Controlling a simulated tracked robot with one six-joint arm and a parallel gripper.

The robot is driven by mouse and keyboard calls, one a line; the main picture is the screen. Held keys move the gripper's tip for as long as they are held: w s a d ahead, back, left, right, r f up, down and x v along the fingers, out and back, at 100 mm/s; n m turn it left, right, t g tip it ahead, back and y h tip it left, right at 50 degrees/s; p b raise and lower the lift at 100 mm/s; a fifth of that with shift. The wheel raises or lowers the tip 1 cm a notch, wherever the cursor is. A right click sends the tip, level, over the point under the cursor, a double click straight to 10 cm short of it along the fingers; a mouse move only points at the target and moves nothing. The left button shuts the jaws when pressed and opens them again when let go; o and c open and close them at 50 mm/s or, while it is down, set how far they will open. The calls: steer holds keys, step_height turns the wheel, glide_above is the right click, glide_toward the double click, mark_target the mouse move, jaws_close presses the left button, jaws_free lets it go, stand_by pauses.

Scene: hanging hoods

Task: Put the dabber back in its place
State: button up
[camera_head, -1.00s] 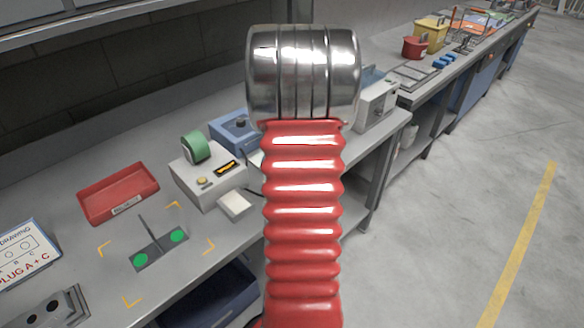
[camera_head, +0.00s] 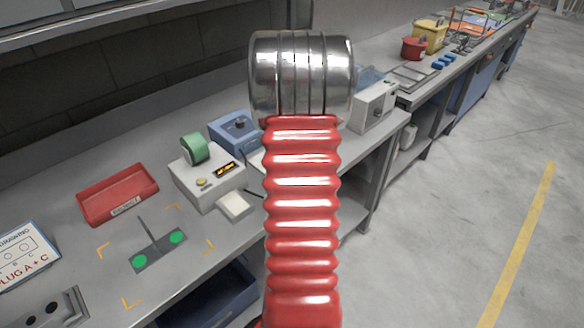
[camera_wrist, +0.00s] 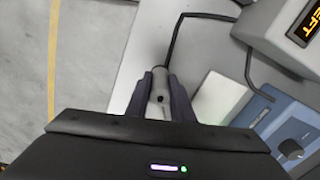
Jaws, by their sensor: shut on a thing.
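My gripper (camera_wrist: 160,98) is shut on the dabber (camera_wrist: 157,90), a light grey rounded piece with a small dark hole. A dark cable (camera_wrist: 175,40) runs from beside the dabber towards the grey box at the upper right. The dabber is over the bench's edge side, left of a white flat panel (camera_wrist: 220,97). Whether it touches the bench is unclear. In the head view, my red ribbed arm hides the gripper and dabber. I cannot tell which spot is the dabber's place.
The grey box (camera_head: 207,183) has a green reel and lit display. A blue knobbed box (camera_head: 236,133) stands behind it; it also shows in the wrist view (camera_wrist: 278,116). A red tray (camera_head: 118,196) and a marked fixture (camera_head: 158,250) lie left. Floor on the right is clear.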

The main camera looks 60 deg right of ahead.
steer(key=o, duration=0.8)
steer(key=shift+o, duration=0.2)
step_height(320, 180, up, 12)
steer(key=shift+r, duration=0.1)
stand_by(0.9)
